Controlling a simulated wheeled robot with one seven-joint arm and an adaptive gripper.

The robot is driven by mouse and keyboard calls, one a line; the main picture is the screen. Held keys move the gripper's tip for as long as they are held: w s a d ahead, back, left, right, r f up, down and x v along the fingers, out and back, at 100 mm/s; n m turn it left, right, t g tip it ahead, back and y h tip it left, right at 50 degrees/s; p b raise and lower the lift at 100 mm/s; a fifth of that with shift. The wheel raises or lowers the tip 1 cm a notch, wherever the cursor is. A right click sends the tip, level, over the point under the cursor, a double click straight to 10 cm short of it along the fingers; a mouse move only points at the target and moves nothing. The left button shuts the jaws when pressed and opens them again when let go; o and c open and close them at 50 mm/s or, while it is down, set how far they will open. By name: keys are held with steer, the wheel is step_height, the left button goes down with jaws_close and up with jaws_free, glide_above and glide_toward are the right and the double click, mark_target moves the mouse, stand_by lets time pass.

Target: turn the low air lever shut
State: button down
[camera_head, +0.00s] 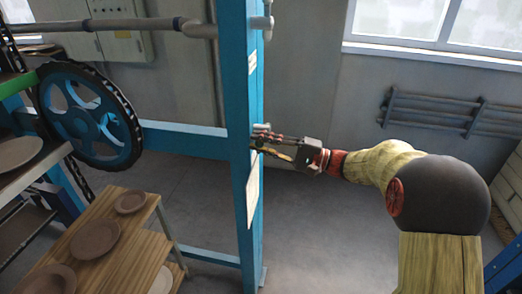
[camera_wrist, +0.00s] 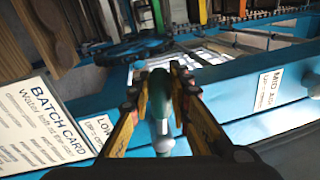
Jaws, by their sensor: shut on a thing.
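My gripper (camera_head: 258,141) reaches in from the right to the blue upright post (camera_head: 238,95). In the wrist view its two yellow-and-black fingers (camera_wrist: 162,80) are shut on the low air lever (camera_wrist: 159,98), one on either side. The lever shows a dark green grip and a pale grey metal part nearer the camera. A partly covered label beginning "LO" (camera_wrist: 97,130) is beside it on the left. In the head view the lever is too small and too covered by the fingers to make out.
A "BATCH CARD" sheet (camera_wrist: 45,125) and a "MID AIR" label (camera_wrist: 278,88) flank the lever. At left in the head view are a blue handwheel (camera_head: 90,115) and a wooden table (camera_head: 125,235) with brown plates. The floor right of the post is clear.

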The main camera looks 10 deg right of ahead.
steer(key=shift+s+f+n+b, duration=0.1)
steer(key=shift+f+n+b, duration=0.85)
steer(key=shift+b, duration=0.45)
steer(key=c, duration=1.8)
jaws_free()
steer(key=shift+r, duration=0.1)
steer(key=shift+o, duration=0.7)
steer(key=v, duration=1.2)
